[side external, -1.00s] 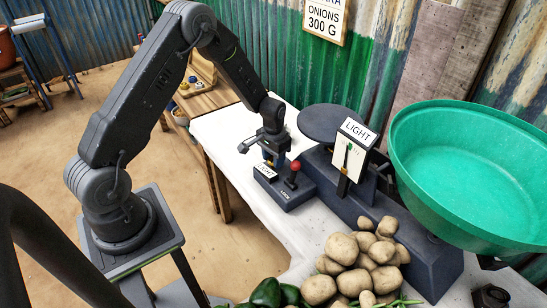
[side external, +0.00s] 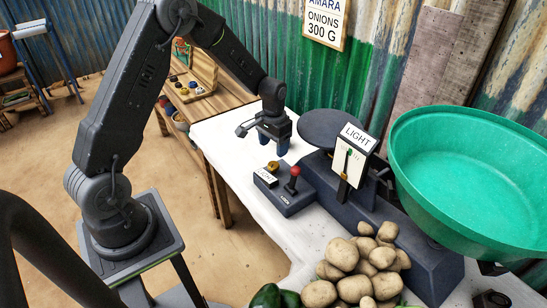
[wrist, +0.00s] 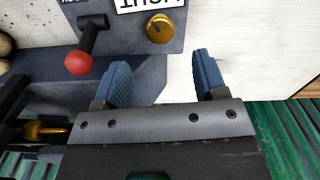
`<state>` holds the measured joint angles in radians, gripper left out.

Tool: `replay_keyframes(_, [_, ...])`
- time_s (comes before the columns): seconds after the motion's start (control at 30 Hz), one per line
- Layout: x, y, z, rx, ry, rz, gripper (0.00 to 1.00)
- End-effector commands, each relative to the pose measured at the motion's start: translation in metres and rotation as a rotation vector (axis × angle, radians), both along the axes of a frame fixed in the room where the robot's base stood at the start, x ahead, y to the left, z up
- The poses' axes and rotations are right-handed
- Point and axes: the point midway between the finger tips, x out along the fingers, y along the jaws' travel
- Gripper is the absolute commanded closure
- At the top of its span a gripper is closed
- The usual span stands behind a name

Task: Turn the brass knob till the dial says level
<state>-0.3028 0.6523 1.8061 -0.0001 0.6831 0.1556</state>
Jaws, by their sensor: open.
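The brass knob (side external: 273,166) sits on top of a dark control box (side external: 290,200), beside a lever with a red ball (side external: 295,171). In the wrist view the knob (wrist: 160,28) is round and gold, just beyond my fingertips. My gripper (side external: 273,148) is open and empty behind the knob, apart from it. Its blue fingers (wrist: 163,68) have clear space between them. The dial (side external: 347,163) is a white upright plate with a dark pointer and a small green mark near its top. The sign above it (side external: 359,136) reads LIGHT.
A large green pan (side external: 480,175) stands at the right of the scale, and a dark round plate (side external: 333,130) at its left end. Potatoes (side external: 350,275) are heaped at the front. The white tabletop (side external: 225,140) is clear left of my gripper. A corrugated wall stands behind.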

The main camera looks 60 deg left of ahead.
Motion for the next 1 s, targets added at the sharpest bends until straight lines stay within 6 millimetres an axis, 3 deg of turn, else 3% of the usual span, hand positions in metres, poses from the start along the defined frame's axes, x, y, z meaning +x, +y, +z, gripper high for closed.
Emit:
replay_keyframes(0.2, [0.001,0.000,0.044,0.002,-0.004,0.000,0.34])
replay_keyframes(0.4, [0.000,0.000,0.062,0.000,-0.001,0.000,0.34])
replay_keyframes(0.8, [0.001,0.001,0.064,-0.005,0.005,0.016,0.35])
replay_keyframes(0.87, [0.005,0.005,0.062,-0.020,0.026,0.072,0.35])
replay_keyframes(1.0, [0.019,0.024,0.057,-0.099,0.137,0.354,0.35])
